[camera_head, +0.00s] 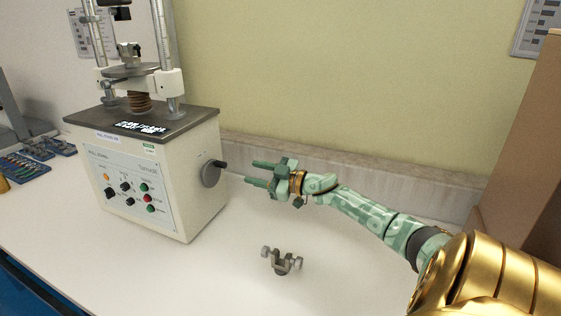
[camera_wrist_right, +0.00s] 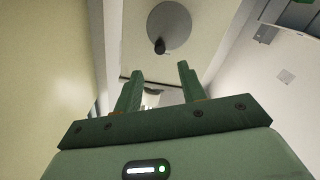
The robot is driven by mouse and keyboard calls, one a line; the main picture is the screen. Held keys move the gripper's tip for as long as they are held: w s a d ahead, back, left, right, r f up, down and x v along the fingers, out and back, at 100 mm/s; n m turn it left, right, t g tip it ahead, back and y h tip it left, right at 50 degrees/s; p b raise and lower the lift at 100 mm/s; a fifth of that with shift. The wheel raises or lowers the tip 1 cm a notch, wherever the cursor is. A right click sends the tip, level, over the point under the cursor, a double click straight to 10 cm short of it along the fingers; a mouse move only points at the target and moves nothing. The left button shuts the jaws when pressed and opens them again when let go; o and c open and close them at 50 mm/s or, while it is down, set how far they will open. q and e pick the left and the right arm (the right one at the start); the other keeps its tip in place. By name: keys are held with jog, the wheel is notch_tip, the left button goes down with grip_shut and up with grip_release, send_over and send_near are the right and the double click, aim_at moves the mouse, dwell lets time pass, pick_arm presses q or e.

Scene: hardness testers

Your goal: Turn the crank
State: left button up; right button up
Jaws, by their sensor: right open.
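The crank (camera_head: 211,173) is a grey disc with a dark handle on the right side of the cream hardness tester (camera_head: 185,185). My right gripper (camera_head: 254,172) is open and empty, a short way to the right of the crank, with its fingers pointing at it. In the right wrist view, the crank disc (camera_wrist_right: 169,25) is beyond the two green fingertips (camera_wrist_right: 158,68), with its black handle at its lower left edge. The fingers appear apart from the handle. My left gripper is not in view.
A small metal clamp-like part (camera_head: 282,262) lies on the white table (camera_head: 230,285) below my right gripper. A tool set (camera_head: 35,158) lies at the far left. A brown panel (camera_head: 525,150) stands at the right. The table around the metal part is clear.

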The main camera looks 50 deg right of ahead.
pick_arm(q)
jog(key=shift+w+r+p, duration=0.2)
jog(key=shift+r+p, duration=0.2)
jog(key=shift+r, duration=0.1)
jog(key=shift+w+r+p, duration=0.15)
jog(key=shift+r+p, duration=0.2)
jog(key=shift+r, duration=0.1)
pick_arm(e)
jog(key=v, duration=0.7)
jog(key=shift+w, duration=0.1)
jog(key=n+b, duration=0.3)
jog(key=b, duration=0.9)
send_near(225, 163)
jog(key=x, duration=0.9)
jog(key=shift+w+a+f, duration=0.15)
jog(key=shift+w+f, duration=0.25)
jog(key=shift+w, duration=0.1)
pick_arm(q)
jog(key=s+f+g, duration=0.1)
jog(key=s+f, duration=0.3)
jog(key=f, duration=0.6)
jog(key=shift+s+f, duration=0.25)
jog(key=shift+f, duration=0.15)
pick_arm(e)
jog(key=shift+n, duration=0.3)
grip_shut()
